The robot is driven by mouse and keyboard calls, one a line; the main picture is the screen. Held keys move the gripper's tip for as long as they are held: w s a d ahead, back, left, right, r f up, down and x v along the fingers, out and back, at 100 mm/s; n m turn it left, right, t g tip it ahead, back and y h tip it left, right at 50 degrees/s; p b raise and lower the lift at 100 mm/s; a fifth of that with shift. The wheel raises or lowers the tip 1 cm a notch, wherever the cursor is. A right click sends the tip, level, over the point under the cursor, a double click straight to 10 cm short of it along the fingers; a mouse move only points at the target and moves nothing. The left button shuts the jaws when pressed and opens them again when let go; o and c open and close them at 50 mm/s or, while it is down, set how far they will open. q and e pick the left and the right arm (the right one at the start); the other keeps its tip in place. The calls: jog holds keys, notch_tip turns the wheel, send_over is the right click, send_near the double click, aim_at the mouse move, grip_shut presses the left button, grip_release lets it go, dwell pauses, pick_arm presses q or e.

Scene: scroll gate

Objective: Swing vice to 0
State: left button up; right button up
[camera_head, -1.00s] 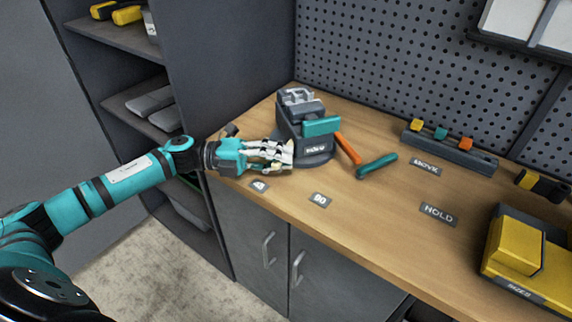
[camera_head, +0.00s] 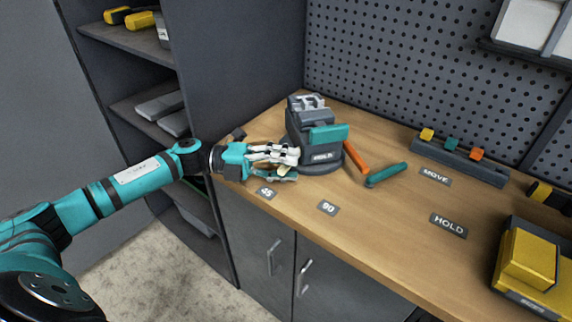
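The vice (camera_head: 312,128) stands on its round dark base near the back left of the wooden bench. It is dark grey with a teal jaw block (camera_head: 328,133) and a label on its front. An orange lever (camera_head: 356,157) and a teal handle (camera_head: 386,175) lie to its right. Label plates "45" (camera_head: 266,192) and "90" (camera_head: 328,208) are on the bench in front of it. My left gripper (camera_head: 291,165) is at the vice's lower left side, its fingers close to or touching the base. I cannot tell whether the fingers hold anything. My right gripper is out of view.
A dark rack (camera_head: 461,163) with small coloured blocks stands at the back right. "MOVE" (camera_head: 435,177) and "HOLD" (camera_head: 449,225) plates lie before it. A yellow and dark case (camera_head: 527,262) is at the right. Shelving (camera_head: 125,40) stands left.

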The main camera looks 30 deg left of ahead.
pick_arm(q)
jog(key=v, duration=0.7)
jog(key=shift+s+a+r, duration=0.1)
jog(key=shift+a, duration=0.1)
